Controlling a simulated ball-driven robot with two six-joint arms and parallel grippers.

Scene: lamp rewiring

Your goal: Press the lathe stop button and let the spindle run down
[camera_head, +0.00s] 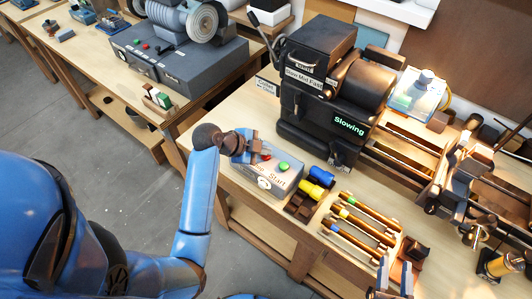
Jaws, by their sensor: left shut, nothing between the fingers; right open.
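The lathe (305,110) stands at the back of the bench with a dark headstock and a lit panel (349,124) that reads "Slowing". Its large round chuck (366,84) faces right. A grey button box (262,178) sits at the bench's front left, with a red button (266,157) and a green button (284,166) beside the word "Start". My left gripper (263,149) is shut and empty, with its tips right at the red button; I cannot tell whether they touch it. My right gripper (395,276) is open and empty at the bottom, near the bench's front edge.
Blue and yellow rolls (319,177) and a rack of several tools (362,222) lie right of the button box. A dark block (413,250) is near my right gripper. A grinder (180,50) stands on another bench at left; grey floor (110,150) lies between.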

